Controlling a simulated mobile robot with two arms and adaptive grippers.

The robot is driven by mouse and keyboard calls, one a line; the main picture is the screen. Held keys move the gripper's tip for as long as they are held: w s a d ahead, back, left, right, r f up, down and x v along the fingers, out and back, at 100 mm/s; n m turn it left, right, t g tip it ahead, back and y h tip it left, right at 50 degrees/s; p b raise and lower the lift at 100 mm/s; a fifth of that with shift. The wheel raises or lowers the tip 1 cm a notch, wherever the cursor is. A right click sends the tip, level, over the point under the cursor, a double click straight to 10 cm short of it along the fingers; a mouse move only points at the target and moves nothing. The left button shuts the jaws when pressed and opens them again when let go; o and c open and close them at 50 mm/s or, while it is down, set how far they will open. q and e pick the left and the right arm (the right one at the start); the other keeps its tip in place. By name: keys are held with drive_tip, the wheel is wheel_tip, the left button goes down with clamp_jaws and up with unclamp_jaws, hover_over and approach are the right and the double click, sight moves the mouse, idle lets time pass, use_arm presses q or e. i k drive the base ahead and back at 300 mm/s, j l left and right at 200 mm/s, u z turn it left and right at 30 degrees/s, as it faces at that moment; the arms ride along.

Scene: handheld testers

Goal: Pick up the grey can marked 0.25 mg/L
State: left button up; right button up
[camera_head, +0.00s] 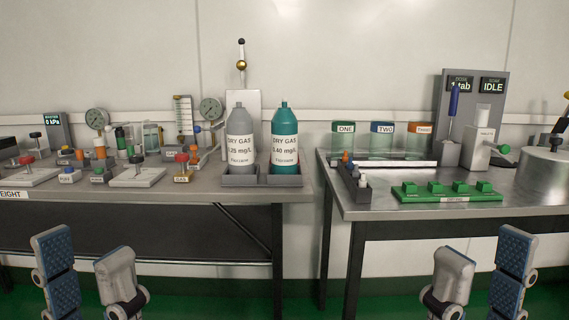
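The grey can (240,142), with a white label reading DRY GAS and what looks like 0.25 mg/L, stands upright in a dark grey tray (262,181) at the right end of the left bench. A teal can (285,140) marked 0.40 mg/L stands upright just right of it in the same tray. My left gripper (88,272) is low at the left, in front of the bench and well away from the cans. Its fingers are apart with nothing between them. My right gripper (482,274) is low at the right, also open and empty.
A lever with a brass ball (241,64) rises behind the grey can. Gauges (97,118), blocks and testers crowd the bench left of it. A gap separates this bench from the right bench (360,209), which holds jars, a green rack (446,192) and a display panel (476,88).

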sight(239, 123)
drive_tip(key=j, duration=0.55)
drive_tip(key=i+j+z, duration=0.4)
drive_tip(key=j, duration=0.35)
drive_tip(key=i+j+z, duration=0.2)
drive_tip(key=j, duration=0.2)
